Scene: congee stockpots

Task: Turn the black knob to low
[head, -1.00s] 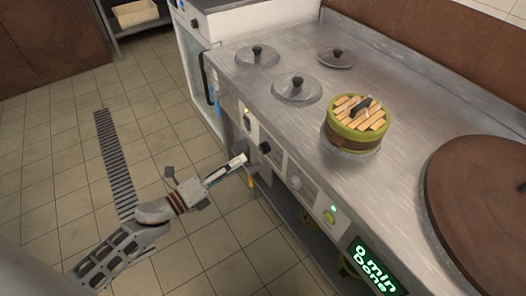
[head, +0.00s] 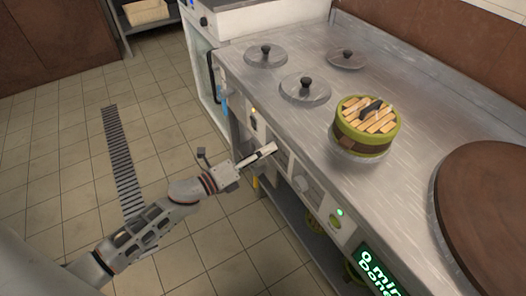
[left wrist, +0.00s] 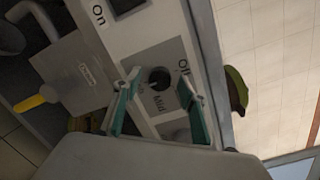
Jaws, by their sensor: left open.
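The black knob (left wrist: 160,78) shows in the left wrist view on a grey dial plate on the stove's front panel. My left gripper (left wrist: 158,88) is open, with one teal finger on each side of the knob; contact cannot be told. In the head view my left gripper (head: 271,150) is at the front panel and hides the knob. My right gripper is not in view.
The steel counter (head: 262,88) holds several lidded pots and a green steamer (head: 365,130). A pale knob (head: 300,183) and a green-lit display (head: 377,270) are farther right on the panel. A switch marked "On" (left wrist: 125,5) is near the black knob. The tiled floor in front is open.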

